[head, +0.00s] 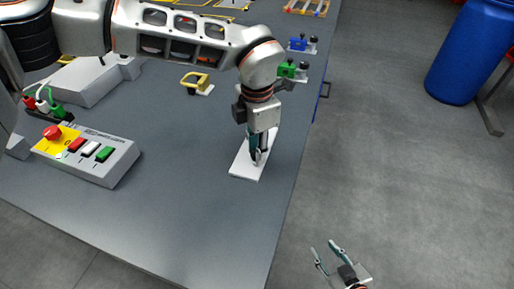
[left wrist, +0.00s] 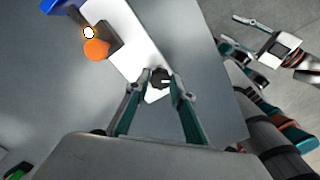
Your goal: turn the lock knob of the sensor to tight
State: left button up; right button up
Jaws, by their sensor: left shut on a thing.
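The lock knob (left wrist: 160,78) is a small dark round knob with a pale mark, on a white plate (left wrist: 128,30). The white plate (head: 244,170) also shows near the table's right edge in the head view. My left gripper (head: 258,158) points down over it and hides the knob there. In the left wrist view the left gripper's fingers (left wrist: 161,88) are on either side of the knob, shut on it. The orange sensor head (left wrist: 97,49), with a bright white spot, sits by a dark block on the plate. My right gripper (head: 328,252) is open and empty, off the table's right side.
A control box (head: 88,154) with a red stop button and coloured buttons stands on the left. A yellow handle-like part (head: 196,82), a green device (head: 288,69) and a blue device (head: 298,44) stand farther back. The front of the grey table (head: 200,225) is clear.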

pick_arm(q)
jog(key=o, duration=1.1)
notch_tip(320, 180, up, 12)
